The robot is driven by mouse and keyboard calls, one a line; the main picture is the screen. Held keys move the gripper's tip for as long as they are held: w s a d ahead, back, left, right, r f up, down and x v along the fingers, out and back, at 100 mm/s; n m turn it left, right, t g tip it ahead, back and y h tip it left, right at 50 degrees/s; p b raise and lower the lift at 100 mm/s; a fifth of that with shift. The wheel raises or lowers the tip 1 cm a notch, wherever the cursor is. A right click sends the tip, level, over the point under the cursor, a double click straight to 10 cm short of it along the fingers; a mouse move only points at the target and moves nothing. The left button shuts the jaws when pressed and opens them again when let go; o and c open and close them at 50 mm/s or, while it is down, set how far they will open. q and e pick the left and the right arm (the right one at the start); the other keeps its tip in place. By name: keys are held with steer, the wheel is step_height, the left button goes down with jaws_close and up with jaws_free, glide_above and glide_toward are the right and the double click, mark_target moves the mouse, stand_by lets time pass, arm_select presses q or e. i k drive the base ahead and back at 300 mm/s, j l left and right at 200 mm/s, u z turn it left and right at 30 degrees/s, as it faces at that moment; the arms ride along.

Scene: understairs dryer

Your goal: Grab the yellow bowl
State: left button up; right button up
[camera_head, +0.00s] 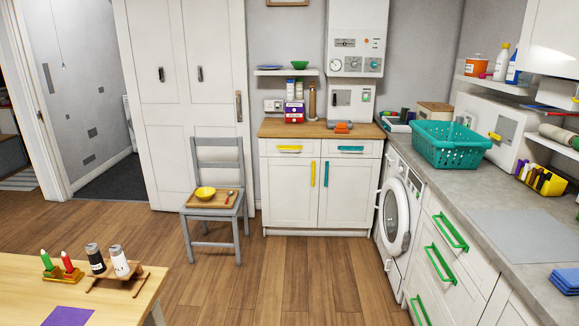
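The yellow bowl (205,193) sits upright on a small wooden board (190,201) on the seat of a grey chair (216,212). A wooden spoon with a reddish end (229,197) lies to the right of the bowl on the chair seat. The bowl looks empty, and nothing covers it. Neither of my grippers shows in the head view.
A wooden table (20,299) with red and green items and two shakers fills the lower left. A cabinet (318,195) stands right of the chair. A washing machine (397,220) and grey counter (470,185) run along the right. The wooden floor (275,275) between is clear.

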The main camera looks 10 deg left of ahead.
mark_target(205, 194)
steer(key=i+u, duration=0.2)
steer(key=i, duration=0.85)
steer(key=i+l+u, duration=0.15)
steer(key=i, duration=0.9)
steer(key=i+j+u, duration=0.2)
steer(key=i+u, duration=0.25)
steer(key=i, duration=0.2)
steer(key=i+u, duration=0.45)
steer(key=i, duration=0.25)
steer(key=i+j+u, duration=0.1)
steer(key=i+j, duration=0.5)
steer(key=i, duration=0.15)
